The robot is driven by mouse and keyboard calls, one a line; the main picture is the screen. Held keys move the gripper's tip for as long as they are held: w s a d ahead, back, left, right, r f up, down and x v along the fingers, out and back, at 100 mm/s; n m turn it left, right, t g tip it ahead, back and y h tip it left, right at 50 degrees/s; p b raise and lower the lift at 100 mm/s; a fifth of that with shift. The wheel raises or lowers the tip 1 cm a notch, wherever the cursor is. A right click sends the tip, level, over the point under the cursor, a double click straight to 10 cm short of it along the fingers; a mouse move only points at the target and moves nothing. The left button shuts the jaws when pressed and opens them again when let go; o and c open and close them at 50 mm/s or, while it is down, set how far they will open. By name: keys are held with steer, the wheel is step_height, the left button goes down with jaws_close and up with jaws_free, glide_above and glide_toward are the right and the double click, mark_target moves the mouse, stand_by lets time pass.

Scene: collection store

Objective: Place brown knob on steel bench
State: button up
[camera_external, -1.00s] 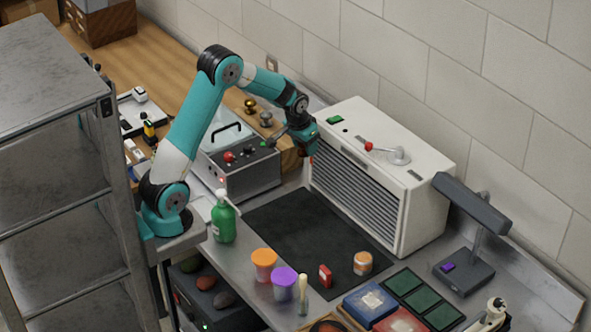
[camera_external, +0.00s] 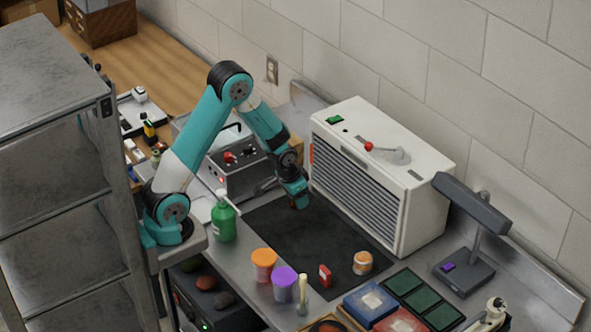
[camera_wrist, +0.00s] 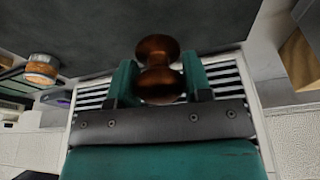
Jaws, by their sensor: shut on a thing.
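My gripper (camera_external: 297,198) is shut on the brown knob, a glossy double-ended piece that shows between the fingers in the wrist view (camera_wrist: 158,68). In the external view the knob (camera_external: 293,205) is only a small dark reddish spot under the fingertips. The gripper hangs above the back part of the black mat, in front of the white vented cabinet. I cannot tell the exact height. The steel bench (camera_external: 233,262) is the grey surface around and under the mat.
The black mat (camera_external: 305,240) is clear in its middle. A green bottle (camera_external: 223,222), orange-lidded jar (camera_external: 264,262), purple-lidded jar (camera_external: 284,284), red item (camera_external: 325,275) and orange jar (camera_external: 362,263) stand toward the front. The white cabinet (camera_external: 380,170) and grey control box (camera_external: 245,180) flank the gripper.

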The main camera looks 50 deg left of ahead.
steer(key=s+d+r+m+b, duration=0.1)
steer(key=d+r+m, duration=0.15)
steer(key=r, duration=0.35)
steer(key=s+d+r+m, duration=0.1)
steer(key=d+r, duration=0.2)
steer(key=r, duration=0.2)
steer(key=p, duration=0.2)
glide_toward(305, 238)
steer(key=shift+n+h, duration=0.25)
steer(key=shift+h, duration=0.15)
steer(key=x, duration=0.6)
steer(key=shift+w+a+f, duration=0.15)
steer(key=shift+a+f, duration=0.15)
steer(key=shift+a, duration=0.1)
steer(key=shift+f, duration=0.1)
steer(key=o, duration=1)
steer(key=shift+o, duration=0.2)
